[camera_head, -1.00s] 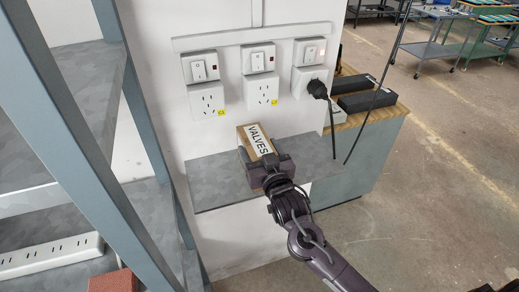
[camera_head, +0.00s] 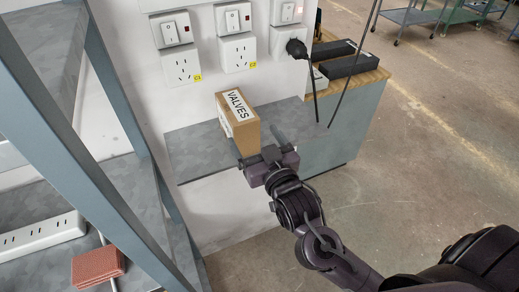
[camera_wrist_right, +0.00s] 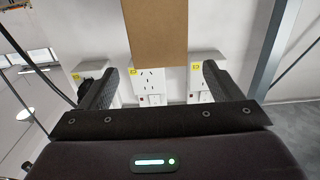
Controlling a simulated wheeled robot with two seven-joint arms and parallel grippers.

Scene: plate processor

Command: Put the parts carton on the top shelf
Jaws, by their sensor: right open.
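The parts carton (camera_head: 238,116) is a brown box with a white label reading VALVES. It stands upright on a grey ledge (camera_head: 195,150) against the white wall in the head view. My right gripper (camera_head: 260,150) is open and empty, just in front of the carton on the near side and apart from it. In the right wrist view the carton (camera_wrist_right: 155,32) shows at the top centre, beyond and between the spread fingers of the right gripper (camera_wrist_right: 160,74). My left gripper is not in view.
A grey metal rack (camera_head: 108,85) with shelves stands at the left, holding a white power strip (camera_head: 40,235) and a reddish block (camera_head: 98,266). Sockets and switches (camera_head: 238,60) line the wall above the ledge. A black cable (camera_head: 314,90) hangs right of the carton. A wood-topped cabinet (camera_head: 340,105) stands beyond.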

